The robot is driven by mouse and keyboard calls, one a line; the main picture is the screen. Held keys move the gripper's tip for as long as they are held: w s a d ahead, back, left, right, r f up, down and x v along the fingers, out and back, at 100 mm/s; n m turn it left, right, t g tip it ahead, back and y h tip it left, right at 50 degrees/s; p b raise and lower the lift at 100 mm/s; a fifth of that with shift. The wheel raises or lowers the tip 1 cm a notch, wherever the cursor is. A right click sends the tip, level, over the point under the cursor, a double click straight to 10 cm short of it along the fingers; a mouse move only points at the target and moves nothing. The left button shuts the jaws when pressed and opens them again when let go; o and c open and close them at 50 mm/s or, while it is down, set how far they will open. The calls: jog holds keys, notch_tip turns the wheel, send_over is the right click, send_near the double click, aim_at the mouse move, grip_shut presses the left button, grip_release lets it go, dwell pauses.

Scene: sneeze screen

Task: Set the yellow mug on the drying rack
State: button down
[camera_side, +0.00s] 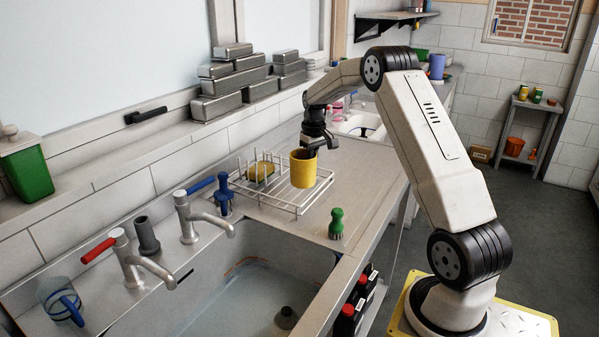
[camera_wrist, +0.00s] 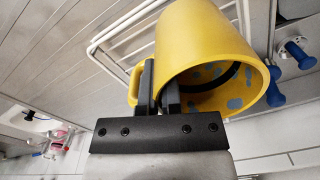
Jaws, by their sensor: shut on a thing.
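The yellow mug (camera_side: 303,172) is upright in the side view, over the right part of the white wire drying rack (camera_side: 298,210). I cannot tell whether its base touches the wires. My gripper (camera_side: 313,146) comes down from above and is shut on the mug's rim. In the wrist view my gripper (camera_wrist: 159,88) pinches the wall of the mug (camera_wrist: 205,35) next to its handle, one finger seemingly inside. The inside of the mug shows grey-blue spots. The rack's wires (camera_wrist: 118,28) show behind the mug.
A yellow sponge-like thing (camera_side: 261,172) sits on the rack's left part among upright prongs. A green-handled brush (camera_side: 336,224) stands in front of the rack, a blue one (camera_side: 224,195) to its left. A water-filled sink (camera_side: 225,300) and taps (camera_side: 190,215) lie nearer the camera.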

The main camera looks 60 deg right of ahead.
jog(key=shift+w+d+f, duration=0.35)
jog(key=shift+w+f, duration=0.25)
jog(key=shift+f, duration=0.15)
jog(key=shift+w+d+f, duration=0.15)
jog(key=shift+w+f, duration=0.1)
jog(key=shift+f, duration=1.6)
jog(key=shift+f, duration=0.15)
jog(key=c, duration=0.8)
grip_release()
notch_tip(320, 180, up, 12)
jog(key=shift+s+d+r, duration=0.1)
jog(key=shift+s+r, duration=0.05)
